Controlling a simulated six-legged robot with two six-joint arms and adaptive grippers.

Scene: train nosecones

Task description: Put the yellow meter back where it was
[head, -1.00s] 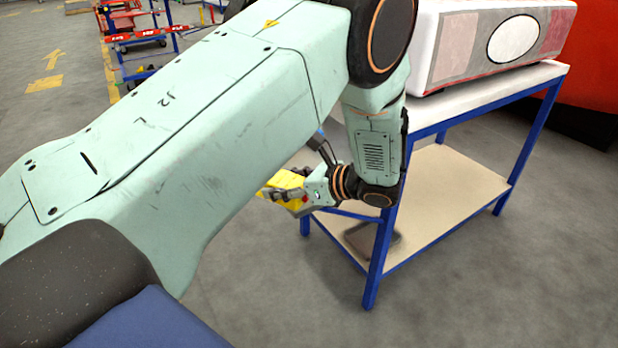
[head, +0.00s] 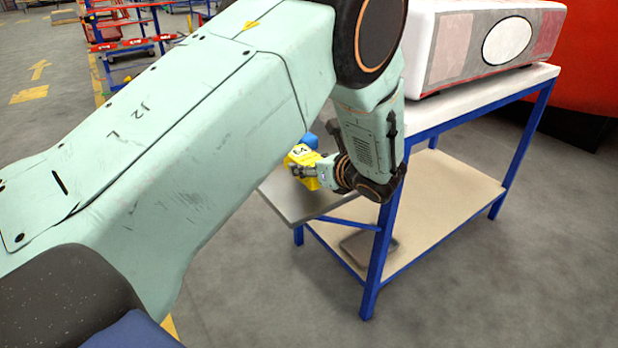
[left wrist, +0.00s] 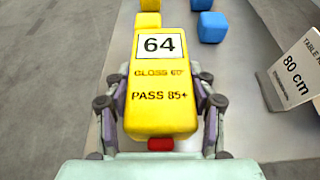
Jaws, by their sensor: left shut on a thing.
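The yellow meter (left wrist: 160,100) fills the middle of the left wrist view. Its face shows "64", "GLOSS 60°" and "PASS 85+", and there is a red piece at its near end. My left gripper (left wrist: 160,108) is shut on it, with one finger on each side. In the head view the yellow meter (head: 302,157) and my left gripper (head: 310,172) are over the grey side shelf (head: 310,208) of the blue-framed table. I cannot tell whether the meter touches the shelf. My right gripper is not in view.
Beyond the meter are yellow blocks (left wrist: 149,5) and blue blocks (left wrist: 212,27). A sign reading "80 cm" (left wrist: 293,72) stands at the right. A white, grey and red nosecone (head: 455,45) rests on the table top (head: 500,82). A dark flat item (head: 358,245) lies on the lower shelf.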

